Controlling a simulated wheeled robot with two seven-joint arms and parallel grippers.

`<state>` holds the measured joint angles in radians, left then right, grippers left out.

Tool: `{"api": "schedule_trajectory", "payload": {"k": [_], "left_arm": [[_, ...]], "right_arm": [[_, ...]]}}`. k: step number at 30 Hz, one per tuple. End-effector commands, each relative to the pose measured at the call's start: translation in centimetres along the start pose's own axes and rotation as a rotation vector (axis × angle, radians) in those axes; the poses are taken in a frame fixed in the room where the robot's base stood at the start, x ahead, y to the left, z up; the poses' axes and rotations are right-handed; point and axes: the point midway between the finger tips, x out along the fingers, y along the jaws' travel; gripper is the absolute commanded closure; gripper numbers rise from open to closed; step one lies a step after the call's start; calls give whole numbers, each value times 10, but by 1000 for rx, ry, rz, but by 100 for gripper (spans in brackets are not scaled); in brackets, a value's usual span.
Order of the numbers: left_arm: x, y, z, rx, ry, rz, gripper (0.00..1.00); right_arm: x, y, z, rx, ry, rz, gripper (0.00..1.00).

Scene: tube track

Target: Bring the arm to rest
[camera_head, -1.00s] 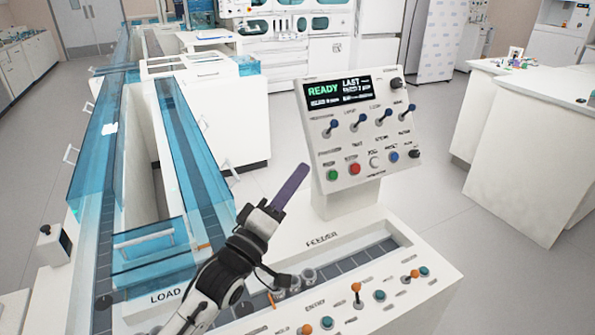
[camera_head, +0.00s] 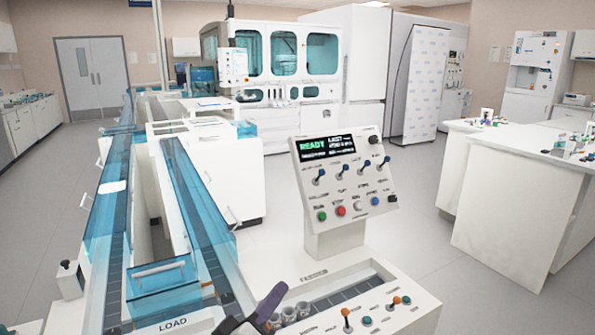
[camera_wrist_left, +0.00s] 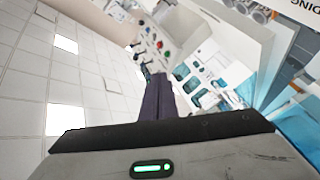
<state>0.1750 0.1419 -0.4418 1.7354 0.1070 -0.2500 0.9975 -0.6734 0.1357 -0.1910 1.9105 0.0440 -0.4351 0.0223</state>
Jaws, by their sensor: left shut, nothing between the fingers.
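My left gripper (camera_head: 270,302) is at the bottom of the head view, with only its purple-grey fingers and a bit of the wrist showing. Its fingers are shut together with nothing between them. They also show closed in the left wrist view (camera_wrist_left: 157,97). My right gripper is not in view.
The control panel (camera_head: 343,180) with a READY screen stands behind the feeder. A blue-walled track (camera_head: 190,200) with a LOAD label runs along the left. A white bench (camera_head: 525,205) stands at the right. Open floor (camera_head: 420,215) lies between the panel and the bench.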

Motion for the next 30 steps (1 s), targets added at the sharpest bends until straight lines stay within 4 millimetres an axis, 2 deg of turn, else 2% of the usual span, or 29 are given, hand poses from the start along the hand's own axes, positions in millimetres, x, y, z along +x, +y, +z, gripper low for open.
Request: {"api": "schedule_trajectory", "payload": {"k": [5,7,10,13,15,18,24,30], "left_arm": [[-47,-46,27,129,-108,-198,100],[-76,-68,40,197,-181,-296,100],[-134,-101,60,313,-327,-452,100],[-193,-124,74,412,-484,-572,100],[-226,-134,81,461,-578,-630,100],[-267,-141,88,511,-691,-688,100],[-332,-146,96,578,-880,-762,100],[-390,-143,99,620,-1051,-808,100]], "right_arm": [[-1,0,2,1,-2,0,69],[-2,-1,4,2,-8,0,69],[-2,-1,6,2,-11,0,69],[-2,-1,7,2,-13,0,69],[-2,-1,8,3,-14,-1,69],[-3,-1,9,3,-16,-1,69],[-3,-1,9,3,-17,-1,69],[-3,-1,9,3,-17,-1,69]]}}
